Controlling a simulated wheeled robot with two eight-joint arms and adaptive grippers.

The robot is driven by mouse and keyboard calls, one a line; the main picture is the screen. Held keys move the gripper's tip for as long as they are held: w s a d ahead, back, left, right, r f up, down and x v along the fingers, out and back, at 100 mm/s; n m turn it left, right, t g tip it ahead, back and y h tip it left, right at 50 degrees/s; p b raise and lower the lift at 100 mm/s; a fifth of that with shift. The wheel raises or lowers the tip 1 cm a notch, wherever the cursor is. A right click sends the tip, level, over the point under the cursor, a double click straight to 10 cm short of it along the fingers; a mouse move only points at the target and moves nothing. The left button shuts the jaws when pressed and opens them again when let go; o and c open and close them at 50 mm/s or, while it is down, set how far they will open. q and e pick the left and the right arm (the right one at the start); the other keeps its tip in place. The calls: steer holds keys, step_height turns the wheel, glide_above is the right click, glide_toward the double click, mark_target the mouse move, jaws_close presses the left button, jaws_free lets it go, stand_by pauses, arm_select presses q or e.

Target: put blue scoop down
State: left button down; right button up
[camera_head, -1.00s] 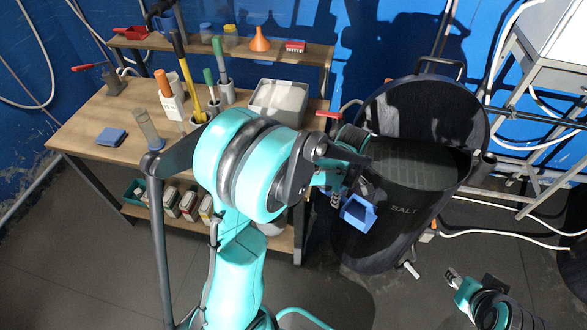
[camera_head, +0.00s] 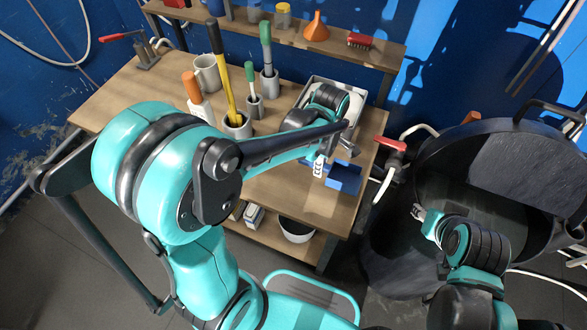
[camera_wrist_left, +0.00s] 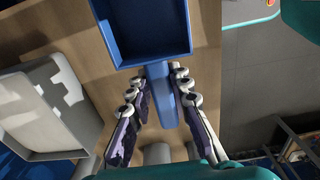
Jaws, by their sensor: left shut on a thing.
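The blue scoop (camera_head: 343,178) is over the front right part of the wooden workbench (camera_head: 302,196). My left gripper (camera_head: 322,166) is shut on its handle. In the left wrist view the two fingers (camera_wrist_left: 165,98) lie on either side of the blue handle, and the scoop's square pan (camera_wrist_left: 143,30) looks empty. Whether the scoop touches the bench top I cannot tell. My right gripper (camera_head: 419,212) is over the opening of the black salt bin; its fingers are too small to judge.
A grey tray (camera_wrist_left: 38,112) lies beside the scoop, partly behind my left arm in the head view. A red-handled clamp (camera_head: 391,146) is at the bench's right edge. Several holders with tools, one with a yellow handle (camera_head: 222,75), stand further left. The black salt bin (camera_head: 395,240) stands right.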

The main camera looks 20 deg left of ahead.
arm_select(q)
steer(key=b, duration=0.3)
glide_above(290, 175)
step_height(290, 175, down, 6)
steer(key=shift+s+a+f, duration=0.1)
steer(key=shift+f, duration=0.1)
steer(key=shift+f+b, duration=1.15)
steer(key=shift+f, duration=0.75)
steer(key=shift+f, duration=0.2)
steer(key=c, duration=1.4)
jaws_free()
steer(key=shift+r, duration=0.1)
